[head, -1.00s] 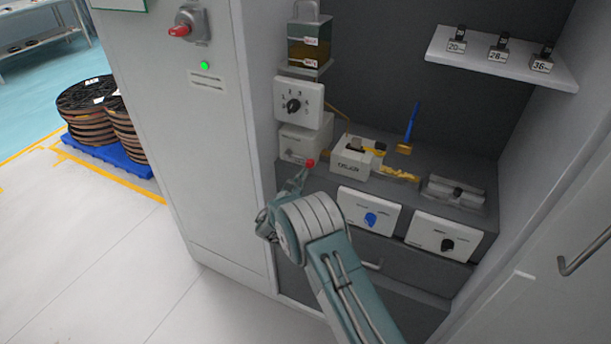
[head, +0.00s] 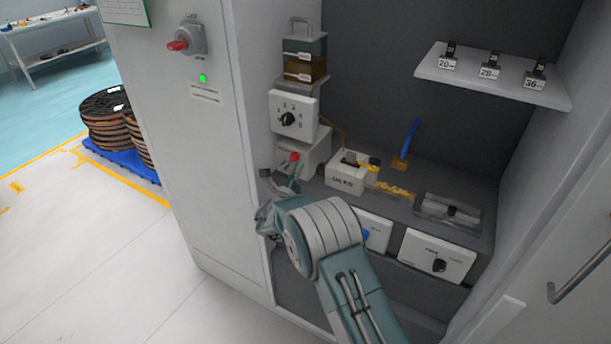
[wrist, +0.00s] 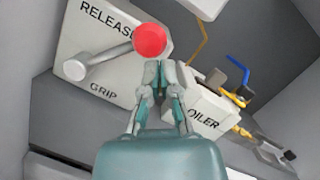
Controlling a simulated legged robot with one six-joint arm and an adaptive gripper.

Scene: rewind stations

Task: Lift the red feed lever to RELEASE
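The red-knobbed feed lever (wrist: 150,40) has a grey rod running from a round pivot up to the right in the wrist view. It sits on a white box (wrist: 102,32) marked RELEASE above and GRIP below. The red knob covers the end of the word RELEASE. My gripper (wrist: 158,72) has its fingertips together just under the knob, with nothing seen between them. Whether they touch the knob I cannot tell. In the head view the red knob (head: 295,156) stands just above my gripper (head: 285,181) in front of the box.
A white box marked OILER (wrist: 200,108) stands close to the right of my fingers. A dial box (head: 291,119) is above the lever box. A blue-handled brush (head: 411,140) and a grey block (head: 449,207) are farther right. The cabinet's left wall is close.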

